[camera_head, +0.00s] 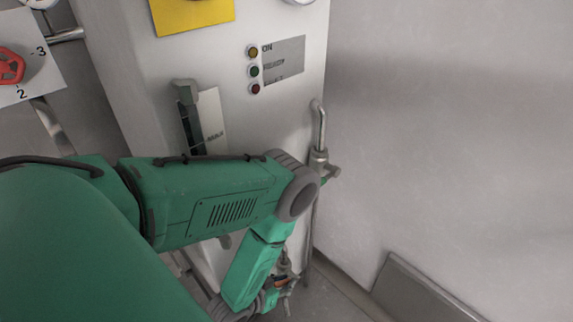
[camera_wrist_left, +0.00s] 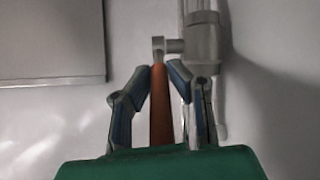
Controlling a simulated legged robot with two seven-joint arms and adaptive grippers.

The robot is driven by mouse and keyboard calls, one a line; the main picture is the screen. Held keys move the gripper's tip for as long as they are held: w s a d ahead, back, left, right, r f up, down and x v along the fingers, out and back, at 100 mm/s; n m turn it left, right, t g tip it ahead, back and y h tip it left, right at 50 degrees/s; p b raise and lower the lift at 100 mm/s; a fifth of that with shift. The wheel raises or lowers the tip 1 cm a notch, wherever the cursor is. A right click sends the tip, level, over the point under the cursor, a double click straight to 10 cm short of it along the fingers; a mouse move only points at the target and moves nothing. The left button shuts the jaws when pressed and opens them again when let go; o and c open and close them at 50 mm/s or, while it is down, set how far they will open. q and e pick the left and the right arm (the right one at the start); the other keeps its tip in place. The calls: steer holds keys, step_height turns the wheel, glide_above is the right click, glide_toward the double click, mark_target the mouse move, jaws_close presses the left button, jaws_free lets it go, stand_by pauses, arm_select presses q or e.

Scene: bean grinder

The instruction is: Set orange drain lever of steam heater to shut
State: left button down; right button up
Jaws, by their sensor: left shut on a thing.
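The orange drain lever (camera_wrist_left: 160,108) shows in the left wrist view, running lengthwise between the fingers of my left gripper (camera_wrist_left: 160,72). Its far end meets a grey metal valve fitting (camera_wrist_left: 203,42) on a vertical pipe. My left gripper is shut on the lever. In the head view my green left arm reaches down, and the left gripper (camera_head: 284,278) is small and low beside the pale heater cabinet (camera_head: 290,125). A bit of orange shows there, but the lever is mostly hidden by the gripper. My right gripper is out of view.
A bent metal pipe with a valve (camera_head: 318,155) runs down the cabinet's right edge. Three indicator lights (camera_head: 253,71) and a grey label are on its front. A bare wall (camera_head: 450,130) stands at right.

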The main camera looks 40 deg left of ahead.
arm_select(q)
steer(key=shift+s+f, duration=0.2)
steer(key=c, duration=1.5)
jaws_free()
steer(key=shift+w, duration=0.15)
steer(key=v, duration=1.2)
